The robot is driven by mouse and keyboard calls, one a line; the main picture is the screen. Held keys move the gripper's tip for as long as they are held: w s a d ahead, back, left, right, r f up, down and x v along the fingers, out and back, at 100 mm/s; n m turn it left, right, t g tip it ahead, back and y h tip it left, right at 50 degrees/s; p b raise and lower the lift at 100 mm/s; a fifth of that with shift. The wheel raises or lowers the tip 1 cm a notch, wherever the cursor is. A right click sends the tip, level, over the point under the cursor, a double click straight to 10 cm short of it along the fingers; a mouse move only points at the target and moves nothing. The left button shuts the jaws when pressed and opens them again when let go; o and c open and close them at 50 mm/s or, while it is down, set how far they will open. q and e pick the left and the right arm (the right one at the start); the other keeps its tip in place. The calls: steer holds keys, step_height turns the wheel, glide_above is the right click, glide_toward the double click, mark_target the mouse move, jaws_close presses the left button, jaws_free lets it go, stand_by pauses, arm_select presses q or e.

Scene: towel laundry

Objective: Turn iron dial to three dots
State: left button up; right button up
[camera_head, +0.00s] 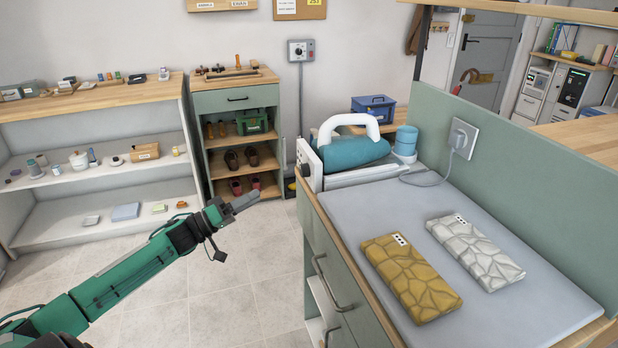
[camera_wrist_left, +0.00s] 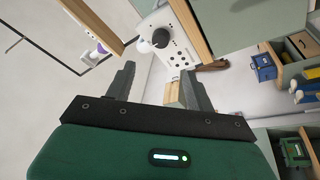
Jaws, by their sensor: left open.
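The iron (camera_head: 352,152) is teal with a white handle and rests at the far end of the grey ironing surface. A white panel (camera_head: 308,163) stands at its left end, seen nearly edge-on. In the left wrist view the panel's face (camera_wrist_left: 176,50) shows a dark round dial (camera_wrist_left: 160,38) and several small dots; I cannot tell where the dial points. My left gripper (camera_head: 245,203) is open and empty, left of the counter and apart from the panel. In the left wrist view its fingers (camera_wrist_left: 157,86) are spread below the dial. My right gripper is out of view.
A mustard folded towel (camera_head: 412,277) and a grey one (camera_head: 475,251) lie on the ironing surface, each with a three-dot tag. A drawer handle (camera_head: 328,283) sticks out from the counter's left side. Shelves (camera_head: 100,165) stand at the back left. The floor between is clear.

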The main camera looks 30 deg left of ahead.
mark_target(301, 172)
arm_select(q)
steer(key=x, duration=1.3)
steer(key=shift+w, duration=0.2)
steer(key=c, duration=1)
